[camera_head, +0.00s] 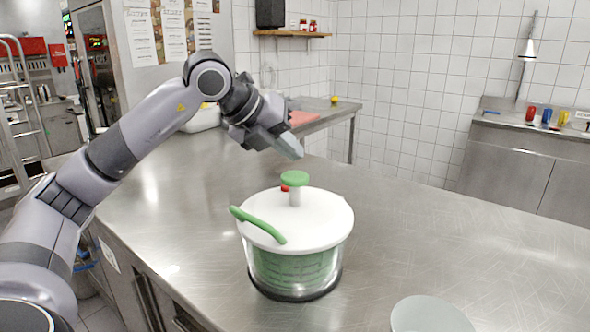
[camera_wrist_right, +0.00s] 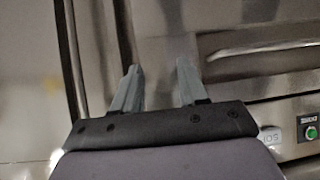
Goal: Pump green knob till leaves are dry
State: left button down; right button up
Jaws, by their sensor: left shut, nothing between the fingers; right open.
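The salad spinner (camera_head: 296,262) stands upright on the steel counter, with a clear bowl, a green basket inside and a white lid. The green knob (camera_head: 295,178) sits raised on a white stem in the middle of the lid. A green handle (camera_head: 258,226) lies across the lid's left side. My left gripper (camera_head: 291,148) is shut and empty, a little above and behind the knob, apart from it. My right gripper (camera_wrist_right: 157,88) is open and empty in the right wrist view, in front of steel cabinet fronts. Leaves cannot be made out through the bowl.
A pale bowl (camera_head: 430,316) stands at the counter's front, right of the spinner. The steel counter (camera_head: 450,225) is clear to the right. Red, blue and yellow cups (camera_head: 547,116) stand on the far right counter.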

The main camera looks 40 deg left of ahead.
aim_at(290, 175)
pick_arm(q)
notch_tip(290, 175, up, 4)
jog(key=p, duration=0.3)
jog(key=shift+r, duration=0.1)
dwell(0.6)
